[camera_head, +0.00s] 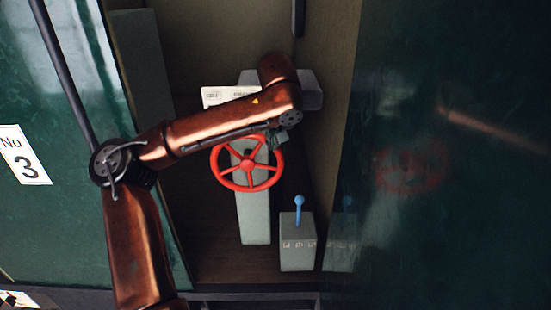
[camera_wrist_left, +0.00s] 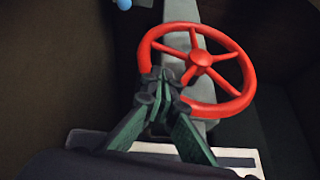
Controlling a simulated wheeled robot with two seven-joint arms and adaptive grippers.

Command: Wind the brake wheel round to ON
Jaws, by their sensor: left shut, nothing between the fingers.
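The red brake wheel (camera_head: 248,162) has several spokes and sits on a grey-green post (camera_head: 256,212). It also shows in the wrist view (camera_wrist_left: 201,58). My left gripper (camera_head: 279,138) is at the upper right of the rim in the head view, partly hidden by my copper arm. In the wrist view, the left gripper's fingertips (camera_wrist_left: 162,78) are shut together with nothing between them and cover a short piece of the rim. I cannot tell whether they touch it. No ON mark is readable. My right gripper is out of view.
A grey box with a blue lever (camera_head: 298,205) stands right of the post. A white plate (camera_head: 218,95) is behind my arm. A green panel marked No 3 (camera_head: 24,155) is left; a glossy green panel (camera_head: 440,220) reflecting the wheel is right.

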